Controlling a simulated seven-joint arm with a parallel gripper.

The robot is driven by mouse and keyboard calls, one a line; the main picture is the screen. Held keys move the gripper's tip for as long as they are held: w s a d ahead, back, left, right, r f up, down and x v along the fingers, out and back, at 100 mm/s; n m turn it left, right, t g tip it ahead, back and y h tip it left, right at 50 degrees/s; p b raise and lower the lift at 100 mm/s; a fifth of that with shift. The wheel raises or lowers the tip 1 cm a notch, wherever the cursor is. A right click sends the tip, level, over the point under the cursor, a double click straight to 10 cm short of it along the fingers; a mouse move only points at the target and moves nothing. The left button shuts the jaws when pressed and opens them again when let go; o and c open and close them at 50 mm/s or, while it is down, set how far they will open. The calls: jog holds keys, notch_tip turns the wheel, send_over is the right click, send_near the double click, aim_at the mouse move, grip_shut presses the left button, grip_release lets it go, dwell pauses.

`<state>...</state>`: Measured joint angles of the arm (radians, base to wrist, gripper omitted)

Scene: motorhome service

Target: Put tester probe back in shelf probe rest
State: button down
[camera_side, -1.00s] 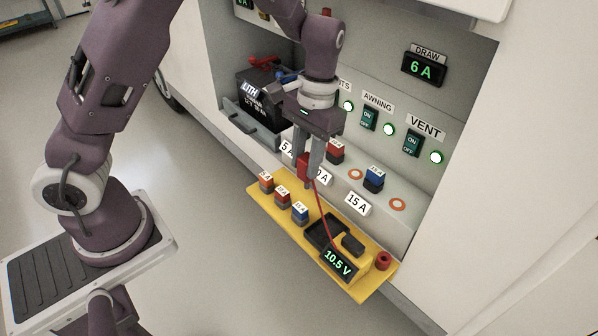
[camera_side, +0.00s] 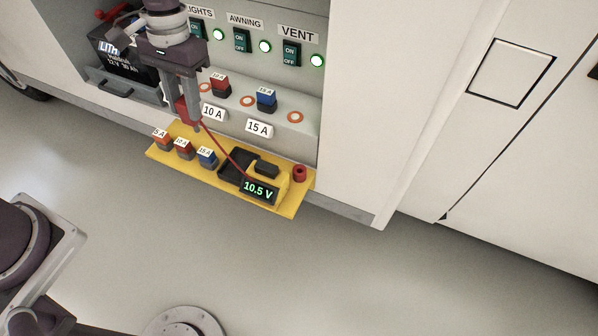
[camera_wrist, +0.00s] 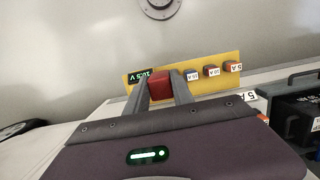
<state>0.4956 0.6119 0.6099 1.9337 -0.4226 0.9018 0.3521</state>
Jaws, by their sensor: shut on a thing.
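My gripper (camera_side: 186,122) is shut on the red tester probe (camera_side: 182,108), held above the back edge of the yellow shelf (camera_side: 285,205). The probe's red block also shows between the fingers in the wrist view (camera_wrist: 160,86). A red lead runs from it to the tester (camera_side: 259,190), which reads 10.5 V. The shelf probe rest looks to be the red ring-shaped cup (camera_side: 300,173) at the shelf's right end, and it appears empty. My gripper is well to the left of it. The probe's tip is hard to make out.
An orange fuse (camera_side: 162,144), a red fuse (camera_side: 184,152) and a blue fuse (camera_side: 207,160) stand on the shelf's left part. Behind are a seated red fuse (camera_side: 220,88), a blue fuse (camera_side: 266,102) and label plates. A black battery (camera_side: 125,62) stands left.

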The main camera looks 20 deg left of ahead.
dwell(0.5)
jog(key=w+d+f+n+t, duration=0.1)
jog(key=w+d+f+n, duration=0.4)
jog(key=n, duration=0.3)
jog(key=w+d+f+n+t+h, duration=0.1)
jog(key=w+d+f+n, duration=0.4)
jog(key=n, duration=0.3)
jog(key=w+d+f+n, duration=0.5)
jog(key=d+f+n, duration=0.1)
jog(key=d+n, duration=0.1)
jog(key=shift+w+f+n+t+h, duration=0.1)
jog(key=shift+f+n+t+h, duration=0.3)
jog(key=shift+n, duration=0.1)
jog(key=shift+f, duration=2.9)
jog(key=shift+f, duration=0.15)
jog(key=shift+f, duration=1.5)
jog(key=shift+f, duration=0.1)
